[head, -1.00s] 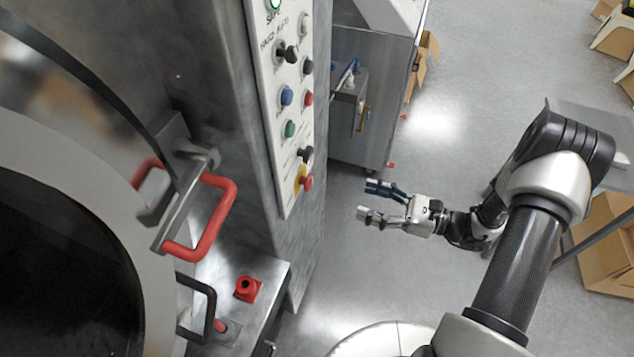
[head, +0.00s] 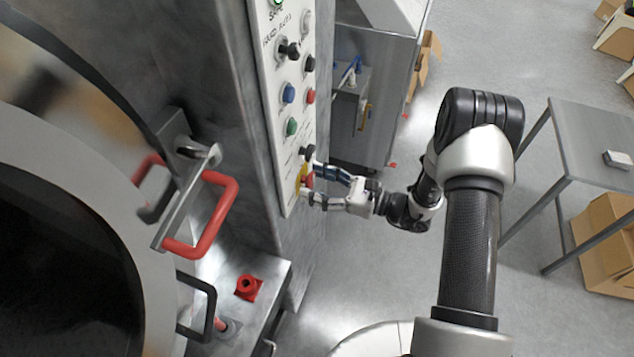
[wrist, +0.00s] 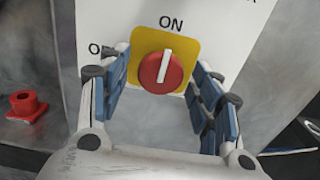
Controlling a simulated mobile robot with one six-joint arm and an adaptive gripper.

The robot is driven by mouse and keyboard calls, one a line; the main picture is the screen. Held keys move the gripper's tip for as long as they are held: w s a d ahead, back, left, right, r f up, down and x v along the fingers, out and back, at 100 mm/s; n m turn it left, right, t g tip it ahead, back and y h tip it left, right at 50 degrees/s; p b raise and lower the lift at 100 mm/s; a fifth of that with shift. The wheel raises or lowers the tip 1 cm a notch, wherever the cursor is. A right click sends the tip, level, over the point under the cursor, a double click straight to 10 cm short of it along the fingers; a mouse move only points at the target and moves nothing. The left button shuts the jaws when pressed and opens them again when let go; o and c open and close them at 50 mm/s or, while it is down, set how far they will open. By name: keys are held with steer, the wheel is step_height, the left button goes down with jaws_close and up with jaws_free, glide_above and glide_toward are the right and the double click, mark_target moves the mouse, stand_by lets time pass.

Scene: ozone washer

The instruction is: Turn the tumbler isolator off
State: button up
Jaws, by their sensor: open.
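The tumbler isolator (wrist: 161,73) is a red rotary knob with a white bar on a yellow square plate, low on the white control panel. In the wrist view its bar stands nearly upright, pointing at the word ON. A partly hidden label starting with O is to its left. In the head view the isolator (head: 306,181) is partly covered by my fingers. My gripper (head: 312,184) is open, with its fingertips at the panel. In the wrist view my gripper (wrist: 160,88) has one finger on each side of the knob, and gaps show between them and the knob.
Other knobs and buttons sit above on the panel (head: 281,100). A washer door with a red handle (head: 225,225) is at left, above a red fitting (head: 248,288) on a metal ledge. A metal table (head: 590,140) stands at right. Open floor lies between.

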steer(key=shift+c, duration=0.5)
steer(key=c, duration=0.9)
steer(key=shift+c, duration=0.2)
steer(key=shift+n+b, duration=0.3)
steer(key=n+b, duration=0.3)
steer(key=shift+f, duration=0.1)
steer(key=n+b, duration=0.5)
steer(key=n, duration=0.1)
steer(key=shift+w+r+n+b, duration=0.1)
steer(key=shift+n+b, duration=1.95)
steer(key=shift+b, duration=0.2)
steer(key=shift+r+n+b, duration=0.1)
steer(key=shift+n+b, duration=1.95)
steer(key=shift+b, duration=0.2)
